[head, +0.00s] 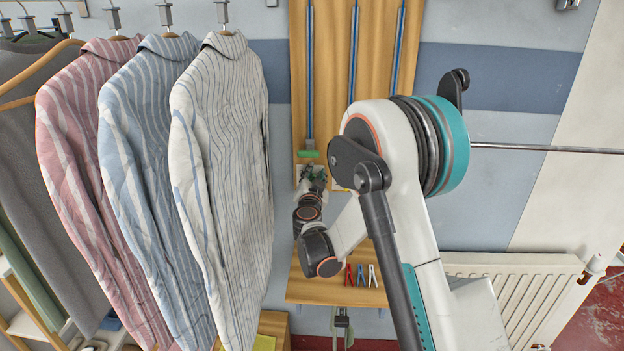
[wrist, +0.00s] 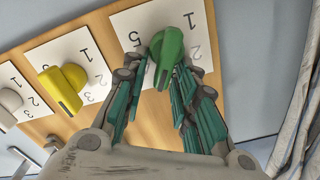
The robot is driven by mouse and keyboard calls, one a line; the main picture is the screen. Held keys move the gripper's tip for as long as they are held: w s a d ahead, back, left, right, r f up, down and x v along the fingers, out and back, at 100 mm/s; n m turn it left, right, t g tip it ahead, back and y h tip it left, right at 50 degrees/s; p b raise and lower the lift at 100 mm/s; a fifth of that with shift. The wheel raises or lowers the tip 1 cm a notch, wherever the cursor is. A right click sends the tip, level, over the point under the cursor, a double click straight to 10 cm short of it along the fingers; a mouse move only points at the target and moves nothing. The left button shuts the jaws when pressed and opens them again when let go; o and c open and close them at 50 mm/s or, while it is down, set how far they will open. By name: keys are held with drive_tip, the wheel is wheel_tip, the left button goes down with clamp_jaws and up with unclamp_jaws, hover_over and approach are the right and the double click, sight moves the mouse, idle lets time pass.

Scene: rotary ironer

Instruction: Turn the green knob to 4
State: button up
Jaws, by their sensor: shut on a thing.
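In the wrist view the green knob (wrist: 172,45) sits on a white card with printed numbers, which appear upside down. A 1, a 5 and a 2 show around it; other numbers are hidden behind the knob and fingers. The knob's bar slants down the picture; which number it points to cannot be told. My gripper (wrist: 163,82) has its teal fingers on either side of the knob, shut on it. In the head view my gripper (head: 314,176) is at the wooden board's lower part and hides the knob.
A yellow knob (wrist: 62,88) and a whitish knob (wrist: 10,100) sit on neighbouring cards. Striped shirts (head: 220,140) hang left of my arm. A radiator (head: 520,290) stands at right.

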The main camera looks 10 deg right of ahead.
drive_tip(key=m, duration=0.2)
drive_tip(key=m+b, duration=0.1)
drive_tip(key=d+f+m, duration=0.1)
drive_tip(key=m, duration=0.1)
drive_tip(key=shift+s+m+b, duration=0.2)
drive_tip(key=shift+m+b, duration=0.1)
drive_tip(key=shift+b, duration=0.1)
drive_tip(key=shift+f, duration=0.1)
drive_tip(key=o, duration=0.7)
drive_tip(key=v, duration=1.2)
